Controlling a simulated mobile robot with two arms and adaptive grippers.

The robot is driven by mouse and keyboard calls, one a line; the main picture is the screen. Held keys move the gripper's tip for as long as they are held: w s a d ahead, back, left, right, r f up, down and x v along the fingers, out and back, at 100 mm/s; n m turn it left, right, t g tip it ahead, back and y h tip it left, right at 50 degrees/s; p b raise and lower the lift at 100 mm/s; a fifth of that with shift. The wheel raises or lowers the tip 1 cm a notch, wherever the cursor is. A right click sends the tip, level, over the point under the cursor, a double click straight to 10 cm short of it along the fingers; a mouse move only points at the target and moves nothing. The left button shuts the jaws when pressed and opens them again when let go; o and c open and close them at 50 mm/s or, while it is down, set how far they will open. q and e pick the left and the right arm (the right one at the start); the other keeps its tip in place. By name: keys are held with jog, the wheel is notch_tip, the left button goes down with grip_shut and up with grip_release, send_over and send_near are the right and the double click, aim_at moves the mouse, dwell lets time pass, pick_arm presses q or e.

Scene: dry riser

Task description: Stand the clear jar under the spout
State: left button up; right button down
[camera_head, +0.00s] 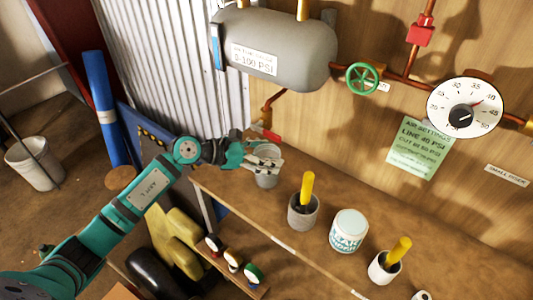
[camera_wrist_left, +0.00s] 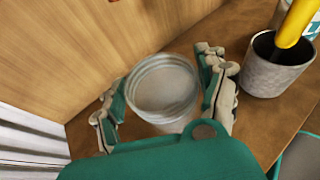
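The clear jar (camera_head: 266,180) stands at the left end of the wooden shelf, seen from above in the left wrist view (camera_wrist_left: 162,88). My left gripper (camera_head: 262,158) reaches it from the left. In the left wrist view its two fingers (camera_wrist_left: 162,100) are spread on either side of the jar, with narrow gaps that suggest it is not clamped. A short copper spout (camera_head: 270,101) with a red lever (camera_head: 268,134) comes down below the grey tank (camera_head: 285,48), behind the gripper. The spout's outlet is hard to make out. My right gripper is not in view.
On the shelf (camera_head: 333,262), right of the jar, stand a grey cup with a yellow handle (camera_head: 303,213), a white labelled tub (camera_head: 348,231) and a white cup with a yellow handle (camera_head: 384,268). A green valve wheel (camera_head: 363,78) and dial (camera_head: 463,108) are on the wall.

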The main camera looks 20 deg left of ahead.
pick_arm(q)
jog(key=shift+o, duration=1.2)
jog(key=shift+r, duration=0.2)
jog(key=b+v, duration=0.2)
jog(key=v, duration=1)
jog(key=shift+b, duration=0.4)
jog(key=shift+r, duration=0.1)
